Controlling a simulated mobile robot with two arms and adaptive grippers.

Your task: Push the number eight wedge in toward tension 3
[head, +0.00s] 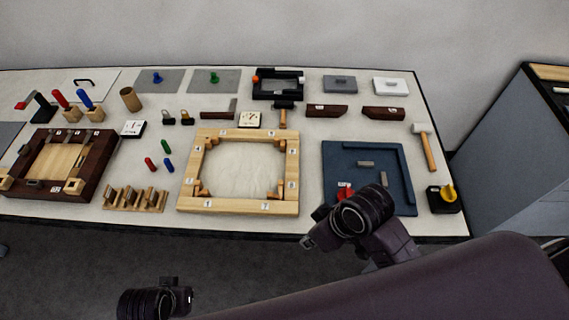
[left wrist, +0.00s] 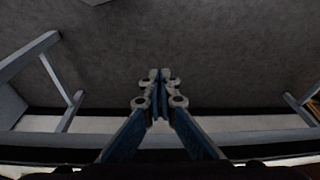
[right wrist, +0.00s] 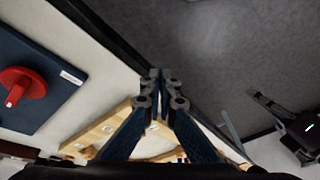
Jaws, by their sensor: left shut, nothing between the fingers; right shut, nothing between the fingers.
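The light wooden frame (head: 237,207) lies flat on the bench around a pale sheet (head: 243,168). Small wooden wedges sit at its inner corners, including the lower right corner (head: 274,194). Number labels sit along the rails, too small to read surely, so I cannot tell which wedge is number eight. My right gripper (head: 332,224) is shut and empty, right of the frame near the bench's front edge. Its closed fingertips (right wrist: 160,76) show in the right wrist view, with part of the frame below. My left gripper (left wrist: 158,76) is shut and empty, over the floor.
A blue board (head: 386,165) with a red knob (right wrist: 20,86) lies right of the frame. A dark frame (head: 100,160) and a slotted wooden rack (head: 135,206) are left. A square dial gauge (head: 249,119) and a hammer (head: 283,113) lie behind. A mallet (head: 426,148) lies far right.

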